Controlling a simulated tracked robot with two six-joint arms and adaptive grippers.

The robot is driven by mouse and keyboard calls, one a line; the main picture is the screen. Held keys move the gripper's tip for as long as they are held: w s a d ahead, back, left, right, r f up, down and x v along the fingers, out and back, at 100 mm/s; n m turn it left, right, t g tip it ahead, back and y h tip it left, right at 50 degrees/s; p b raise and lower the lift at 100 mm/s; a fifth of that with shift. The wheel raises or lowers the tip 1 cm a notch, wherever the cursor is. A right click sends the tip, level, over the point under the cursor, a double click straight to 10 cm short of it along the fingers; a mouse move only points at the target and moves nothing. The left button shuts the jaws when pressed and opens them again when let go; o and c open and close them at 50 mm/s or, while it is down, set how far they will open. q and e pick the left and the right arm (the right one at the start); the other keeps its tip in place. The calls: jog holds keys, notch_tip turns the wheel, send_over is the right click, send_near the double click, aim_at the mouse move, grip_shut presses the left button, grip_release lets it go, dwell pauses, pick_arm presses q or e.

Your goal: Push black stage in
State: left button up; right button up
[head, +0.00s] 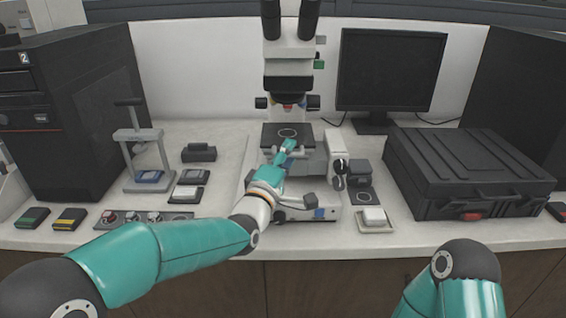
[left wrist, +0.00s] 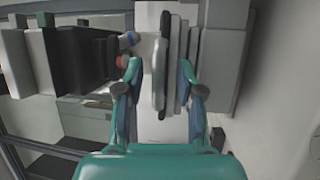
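The black stage (head: 271,134) is a flat dark plate with a pale ring mark, under the lenses of the microscope (head: 288,50). My left gripper (head: 287,153) is at the front edge of the stage, reaching in from the left. In the left wrist view my left gripper (left wrist: 161,72) has its two fingers apart, with a gap between them. Edge-on plates of the microscope show beyond and between the fingers. I cannot tell whether a fingertip touches the stage. My right gripper is out of view; only my right arm shows at the bottom right.
A hand press (head: 140,155) and small blocks stand at the left. A black case (head: 467,175) lies at the right, below a monitor (head: 390,70). A small white block on a tray (head: 375,227) sits right of the microscope base. The front counter edge is mostly clear.

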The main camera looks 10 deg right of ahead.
pick_arm(q)
jog(key=v, duration=1.2)
jog(key=shift+f, duration=0.1)
